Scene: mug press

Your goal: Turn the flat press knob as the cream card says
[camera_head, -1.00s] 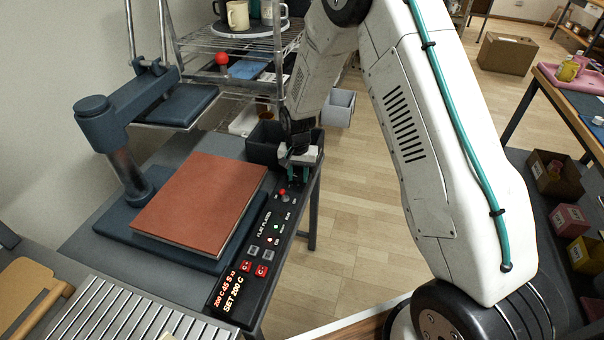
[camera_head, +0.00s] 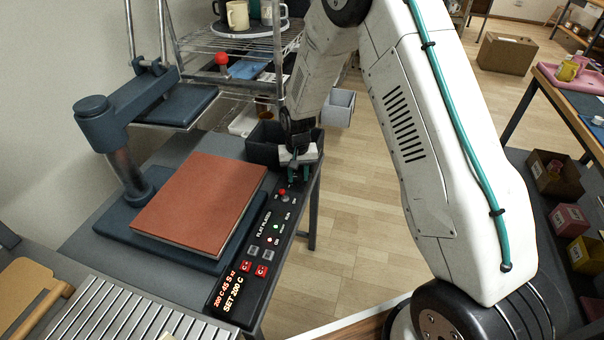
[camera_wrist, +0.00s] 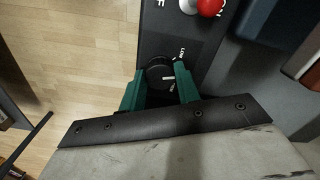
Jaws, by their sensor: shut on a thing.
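The flat press knob (camera_wrist: 160,73) is a round black dial on the black control panel (camera_wrist: 172,40). A white pointer line shows on its face. LOW is printed near it and another label, too small to read surely, lies by the pointer. My gripper (camera_wrist: 159,86) has green fingers on either side of the knob and is shut on it. In the head view my gripper (camera_head: 299,174) is at the far end of the panel and hides the knob. The display (camera_head: 233,292) reads SET 200 C. I cannot make out a cream card.
The press bed carries a flat red-brown slab (camera_head: 200,200). A red-topped switch (camera_wrist: 208,6) is close beyond the knob. A dark bin (camera_head: 262,150) stands just behind my gripper. Open floor (camera_head: 350,220) lies right of the bench.

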